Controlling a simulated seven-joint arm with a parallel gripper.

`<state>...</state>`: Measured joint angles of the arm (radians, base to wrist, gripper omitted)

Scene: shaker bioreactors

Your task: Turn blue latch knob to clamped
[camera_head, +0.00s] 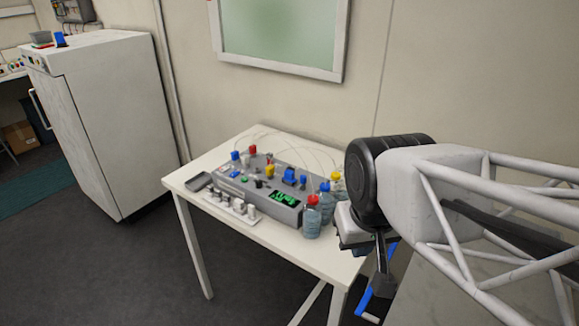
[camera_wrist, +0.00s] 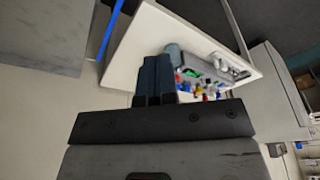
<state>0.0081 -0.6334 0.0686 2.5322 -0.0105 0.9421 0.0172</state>
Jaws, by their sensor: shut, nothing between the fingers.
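The grey shaker unit (camera_head: 262,190) sits on the white table in the head view, with a lit green display on its front. A blue knob-like part (camera_head: 289,175) stands on its top near the right end. Other small blue parts and caps are close by, so I cannot tell for sure which is the latch knob or how it is turned. My gripper (camera_wrist: 153,66) is shut and empty, its dark fingers side by side in the wrist view. It is off the table's right side, apart from the unit, which also shows in the wrist view (camera_wrist: 202,62).
Clear bottles (camera_head: 312,219) with coloured caps stand at the unit's right end. A rack of small vials (camera_head: 232,207) lies along its front. Thin tubes arch behind. A blue bar (camera_head: 376,291) is beside the table's right side. A white cabinet (camera_head: 105,120) stands left.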

